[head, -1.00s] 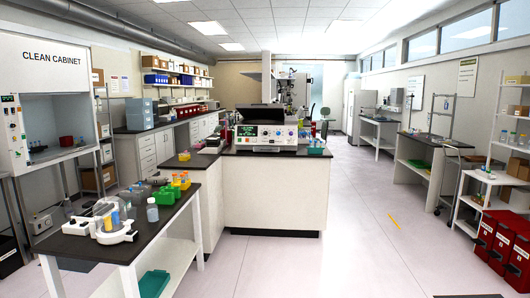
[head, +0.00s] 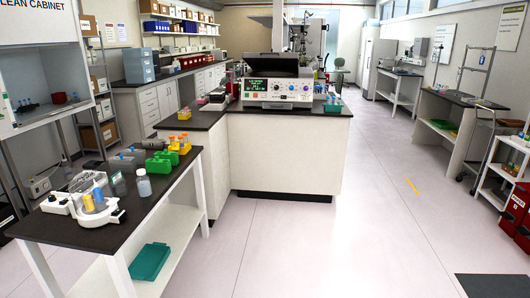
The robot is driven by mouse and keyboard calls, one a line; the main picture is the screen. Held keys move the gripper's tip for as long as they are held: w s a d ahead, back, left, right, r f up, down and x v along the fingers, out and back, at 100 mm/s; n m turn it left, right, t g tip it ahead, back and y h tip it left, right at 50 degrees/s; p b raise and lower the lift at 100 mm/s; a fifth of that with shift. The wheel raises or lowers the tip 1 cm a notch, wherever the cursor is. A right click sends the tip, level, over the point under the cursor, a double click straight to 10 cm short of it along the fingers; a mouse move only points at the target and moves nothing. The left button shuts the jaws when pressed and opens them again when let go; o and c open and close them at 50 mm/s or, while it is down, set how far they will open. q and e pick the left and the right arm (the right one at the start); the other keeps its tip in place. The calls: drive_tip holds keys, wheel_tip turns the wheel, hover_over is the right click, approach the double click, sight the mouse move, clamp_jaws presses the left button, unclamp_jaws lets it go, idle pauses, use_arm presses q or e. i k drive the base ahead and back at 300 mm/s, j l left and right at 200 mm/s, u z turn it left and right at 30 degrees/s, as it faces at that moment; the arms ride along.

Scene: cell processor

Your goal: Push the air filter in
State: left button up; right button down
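The cell processor (head: 278,90), a white and grey bench machine with a small screen, knobs and a raised dark lid, stands on the dark-topped counter (head: 325,107) in the middle of the head view. I cannot make out an air filter at this distance; it may be hidden or too small to tell. Neither of my grippers is in view.
A dark-topped table (head: 75,233) at the near left holds a white device (head: 98,207), green racks (head: 158,166) and a clear bottle (head: 144,186). A clean cabinet (head: 42,75) stands behind it.

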sight(265, 105)
drive_tip(key=i, duration=1.9)
